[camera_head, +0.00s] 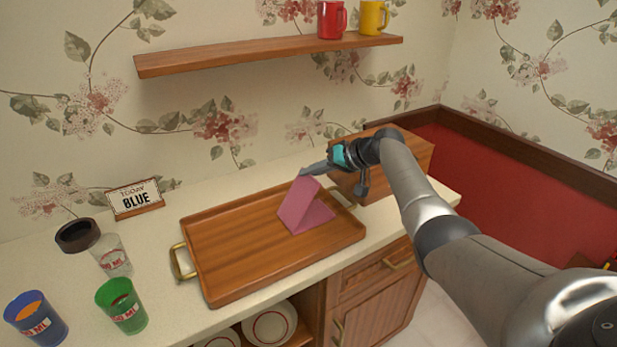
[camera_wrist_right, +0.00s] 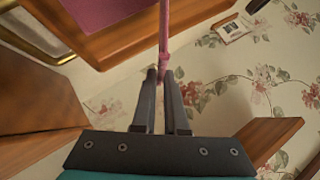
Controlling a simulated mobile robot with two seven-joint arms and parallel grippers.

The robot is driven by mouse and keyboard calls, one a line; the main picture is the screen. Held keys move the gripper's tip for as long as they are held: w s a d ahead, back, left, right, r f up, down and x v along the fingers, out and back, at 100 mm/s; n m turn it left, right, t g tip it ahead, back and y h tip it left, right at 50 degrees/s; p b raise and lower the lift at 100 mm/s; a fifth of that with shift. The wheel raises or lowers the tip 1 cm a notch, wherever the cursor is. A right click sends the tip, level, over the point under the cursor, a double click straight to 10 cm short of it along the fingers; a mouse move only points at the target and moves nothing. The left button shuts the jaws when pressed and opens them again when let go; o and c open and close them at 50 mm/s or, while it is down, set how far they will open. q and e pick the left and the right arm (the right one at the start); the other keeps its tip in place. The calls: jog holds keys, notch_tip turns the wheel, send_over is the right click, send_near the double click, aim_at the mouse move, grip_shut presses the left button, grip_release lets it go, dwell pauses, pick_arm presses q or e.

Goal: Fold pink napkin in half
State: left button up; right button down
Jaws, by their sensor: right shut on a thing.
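The pink napkin (camera_head: 304,206) is on the right part of a wooden tray (camera_head: 235,245) on the counter. Part of it lies flat on the tray and part is lifted into a slanted flap. My right gripper (camera_head: 305,172) is shut on the raised edge of the napkin, above the tray. In the right wrist view the napkin (camera_wrist_right: 163,40) shows as a thin pink strip between the fingertips (camera_wrist_right: 163,73), and a flat pink part shows at the top left. My left gripper is not in view.
A wooden box (camera_head: 405,157) stands behind my right gripper. A blue cup (camera_head: 36,318), a green cup (camera_head: 122,306), a clear cup (camera_head: 111,256) and a sign (camera_head: 135,198) stand at left. A shelf (camera_head: 260,54) with red and yellow mugs hangs above.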

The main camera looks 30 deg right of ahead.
jog(key=shift+d+f, duration=0.1)
dwell(0.3)
jog(key=c, duration=0.9)
grip_release()
jog(key=p+v, duration=0.1)
jog(key=v, duration=1.4)
jog(key=shift+p, duration=0.35)
